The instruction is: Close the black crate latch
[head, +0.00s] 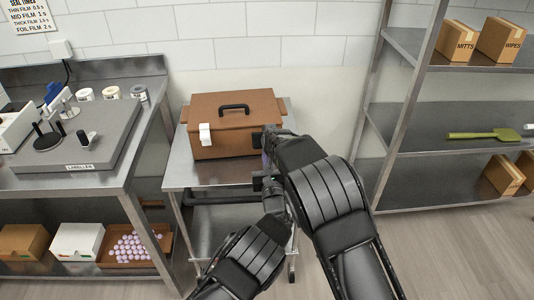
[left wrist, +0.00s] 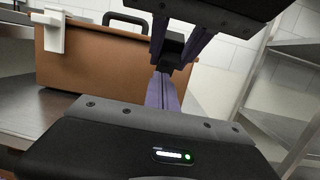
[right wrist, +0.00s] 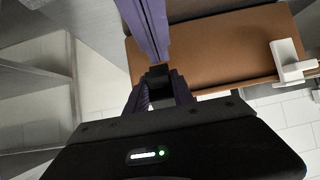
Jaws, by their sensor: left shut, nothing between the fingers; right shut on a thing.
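The brown crate (head: 226,142) stands with its lid down and a black handle (head: 234,107) on top. Its white latch (head: 205,134) is at the front left. The black latch (left wrist: 173,50) is at the front right corner, mostly hidden by my arms in the head view. My right gripper (right wrist: 157,92) is shut on the black latch (right wrist: 158,75), which shows as a small dark block between its purple fingers. My left gripper (left wrist: 159,90) is shut and empty just below the latch, fingertips close to it; I cannot tell whether they touch.
The crate rests on a steel cart (head: 178,172). A bench (head: 133,155) with a labeller (head: 88,140) stands on the left. A steel shelf (head: 405,144) with boxes and a green scoop (head: 485,135) stands on the right. Floor is free between cart and shelf.

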